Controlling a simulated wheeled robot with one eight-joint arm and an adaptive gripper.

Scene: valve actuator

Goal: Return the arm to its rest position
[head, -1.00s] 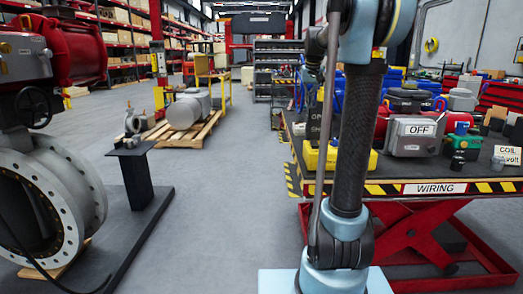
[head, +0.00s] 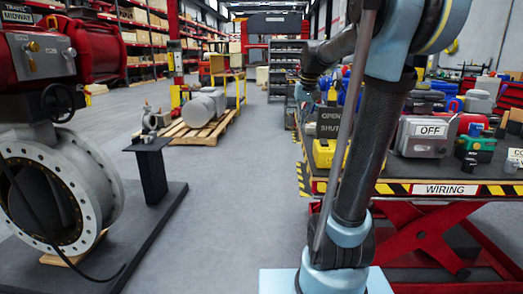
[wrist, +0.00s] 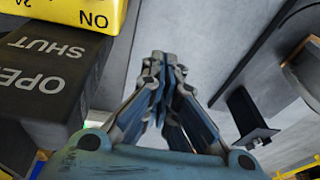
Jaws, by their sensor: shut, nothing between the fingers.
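My arm (head: 362,140) rises from its pale blue base in the head view, its dark link leaning to the right toward the top. The upper links bend over at the top edge and run partly out of view. My gripper (wrist: 165,60) shows in the wrist view with its fingertips together and nothing between them. I cannot clearly make out the gripper in the head view. In the wrist view a dark OPEN/SHUT block (wrist: 45,80) and a yellow box (wrist: 75,12) lie to the left of the fingers, apart from them.
A red lift table (head: 470,200) with a WIRING label stands at right, crowded with parts, including a grey OFF box (head: 425,135). A large flanged valve (head: 95,185) stands at left beside a black stand (head: 152,172). Open grey floor lies between them.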

